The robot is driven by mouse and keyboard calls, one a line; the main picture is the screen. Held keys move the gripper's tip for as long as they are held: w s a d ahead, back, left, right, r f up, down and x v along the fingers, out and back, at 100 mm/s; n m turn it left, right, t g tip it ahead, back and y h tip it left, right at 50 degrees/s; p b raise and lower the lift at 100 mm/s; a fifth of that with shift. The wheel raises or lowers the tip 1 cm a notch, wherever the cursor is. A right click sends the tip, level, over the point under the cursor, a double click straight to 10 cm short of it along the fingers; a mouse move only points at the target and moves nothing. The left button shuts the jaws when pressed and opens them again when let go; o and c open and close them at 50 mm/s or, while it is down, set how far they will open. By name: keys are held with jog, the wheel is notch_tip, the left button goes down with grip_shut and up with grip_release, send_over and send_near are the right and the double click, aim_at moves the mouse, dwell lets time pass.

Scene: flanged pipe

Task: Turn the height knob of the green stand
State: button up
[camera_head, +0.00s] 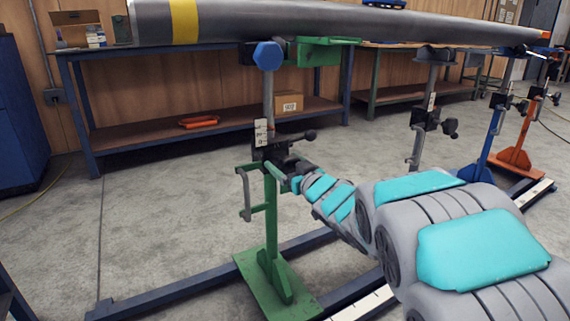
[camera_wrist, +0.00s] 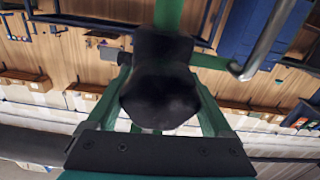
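The green stand (camera_head: 272,225) stands upright at the centre of the head view, on a green foot plate. Its black clamp block (camera_head: 272,152) sits at mid-height around a grey post with a white scale label (camera_head: 261,132). My arm comes from the lower right, and my gripper (camera_head: 296,184) is at the clamp's right side, partly hidden by my wrist. In the wrist view, a black knob (camera_wrist: 160,95) fills the space between the two green fingers of my gripper (camera_wrist: 163,75). One finger is on each side; I cannot tell whether they press on it.
A long grey pipe (camera_head: 330,22) with a yellow band lies across the top of the stands. Blue (camera_head: 490,140) and orange (camera_head: 520,140) stands are at the right. A blue floor rail (camera_head: 205,285) runs by the green foot. A workbench (camera_head: 200,125) lines the wall. Floor at left is clear.

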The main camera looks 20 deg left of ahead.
jog(key=c, duration=0.8)
jog(key=shift+o, duration=0.2)
jog(key=shift+r+m+p, duration=0.15)
jog(key=shift+m+p, duration=0.15)
jog(key=shift+p, duration=0.35)
